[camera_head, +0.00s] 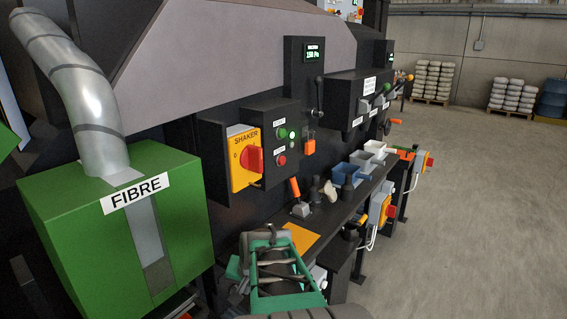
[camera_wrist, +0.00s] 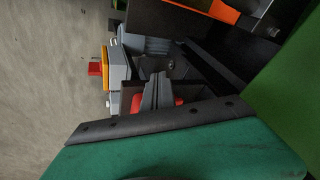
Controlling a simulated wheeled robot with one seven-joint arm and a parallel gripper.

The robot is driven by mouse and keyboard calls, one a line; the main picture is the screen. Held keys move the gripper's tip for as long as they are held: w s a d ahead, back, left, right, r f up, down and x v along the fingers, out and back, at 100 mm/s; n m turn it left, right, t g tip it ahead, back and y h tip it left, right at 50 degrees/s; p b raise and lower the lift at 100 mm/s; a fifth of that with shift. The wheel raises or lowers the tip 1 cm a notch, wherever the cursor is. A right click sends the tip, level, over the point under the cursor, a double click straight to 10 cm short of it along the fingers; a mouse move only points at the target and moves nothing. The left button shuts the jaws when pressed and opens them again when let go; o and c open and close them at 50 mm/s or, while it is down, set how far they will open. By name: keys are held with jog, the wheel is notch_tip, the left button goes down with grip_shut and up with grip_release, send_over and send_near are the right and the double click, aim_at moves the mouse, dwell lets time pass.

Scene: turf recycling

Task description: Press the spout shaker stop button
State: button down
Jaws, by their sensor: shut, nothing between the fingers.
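The shaker panel (camera_head: 262,118) is a dark box on the machine's side in the head view. It carries a yellow plate marked SHAKER with a red rotary knob (camera_head: 252,159). To the right of the plate are a green button (camera_head: 281,135) and, below it, a red button (camera_head: 281,160); their small labels are unreadable. My teal-green arm (camera_head: 287,286) is low in the head view, below the panel and apart from it. In the wrist view my gripper (camera_wrist: 158,77) is shut and empty. A red part shows behind its fingers. I cannot make out the shaker panel there.
A narrow dark shelf below the panel holds an orange-handled lever (camera_head: 295,188), knobs and small trays (camera_head: 362,160). The green FIBRE box (camera_head: 105,225) stands at left. A yellow-and-red switch (camera_wrist: 104,68) shows in the wrist view. Concrete floor (camera_head: 480,210) is clear at right.

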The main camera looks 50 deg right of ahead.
jog(key=w+d+r+m+t+h, duration=0.1)
jog(key=w+d+r+m+t, duration=0.15)
jog(key=d, duration=0.25)
jog(key=w+d+r+m+t+h, duration=0.1)
jog(key=w+d+r+m, duration=0.1)
jog(key=d+m, duration=0.3)
jog(key=m+t+h+p, duration=0.1)
jog(key=m+t+h, duration=0.6)
jog(key=m, duration=0.8)
send_near(283, 161)
jog(key=s+d+g+h, duration=0.1)
jog(key=s+d, duration=0.4)
jog(key=d, duration=0.1)
jog(key=shift+d+r, duration=0.15)
jog(key=shift+r, duration=0.15)
jog(key=w+p, duration=0.2)
jog(key=w, duration=0.6)
jog(key=shift+w+a+p, duration=0.4)
jog(key=shift+w, duration=0.1)
